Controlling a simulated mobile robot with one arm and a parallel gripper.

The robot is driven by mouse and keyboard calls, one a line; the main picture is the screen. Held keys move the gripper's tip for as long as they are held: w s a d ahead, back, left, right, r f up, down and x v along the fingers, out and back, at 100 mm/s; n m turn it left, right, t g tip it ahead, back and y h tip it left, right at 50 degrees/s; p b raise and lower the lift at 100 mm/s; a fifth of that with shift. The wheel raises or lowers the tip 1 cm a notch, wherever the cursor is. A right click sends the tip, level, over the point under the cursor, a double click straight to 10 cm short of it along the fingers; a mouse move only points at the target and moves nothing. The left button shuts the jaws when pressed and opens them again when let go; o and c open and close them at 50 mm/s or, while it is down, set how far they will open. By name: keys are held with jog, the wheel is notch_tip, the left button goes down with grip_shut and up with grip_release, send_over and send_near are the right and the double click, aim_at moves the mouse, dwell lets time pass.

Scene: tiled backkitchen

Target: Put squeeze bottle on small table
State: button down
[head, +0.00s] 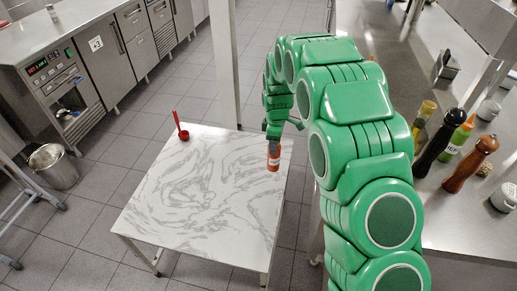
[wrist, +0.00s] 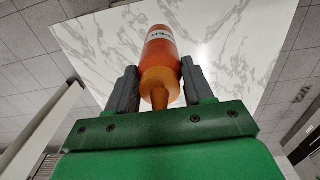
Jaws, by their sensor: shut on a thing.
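The squeeze bottle (head: 273,160) is red-orange with a white label. In the wrist view the bottle (wrist: 161,62) sits between the two dark fingers, its orange nozzle toward my palm and its base toward the table. My gripper (head: 273,143) is shut on it near the nozzle end. The small table (head: 190,205) has a white top with grey marbling. The bottle is over the right part of this top, near its right edge. I cannot tell whether its base touches the top. The table also fills much of the wrist view (wrist: 100,50).
A red ladle (head: 183,134) rests at the small table's far left corner. A steel counter (head: 465,215) on the right holds several bottles and mills, including a black mill (head: 440,142). A white post (head: 225,65) stands behind the table. A metal bin (head: 53,166) stands left. The table's middle is clear.

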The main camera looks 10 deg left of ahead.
jog(key=w+a+f, duration=0.4)
jog(key=w+f, duration=0.7)
jog(key=f, duration=0.1)
jog(key=shift+w+a+f, duration=0.15)
jog(key=shift+w+f, duration=0.05)
jog(key=shift+w, duration=0.05)
dwell(0.7)
jog(key=shift+f, duration=0.1)
jog(key=shift+c, duration=2.2)
grip_release()
notch_tip(320, 180, up, 12)
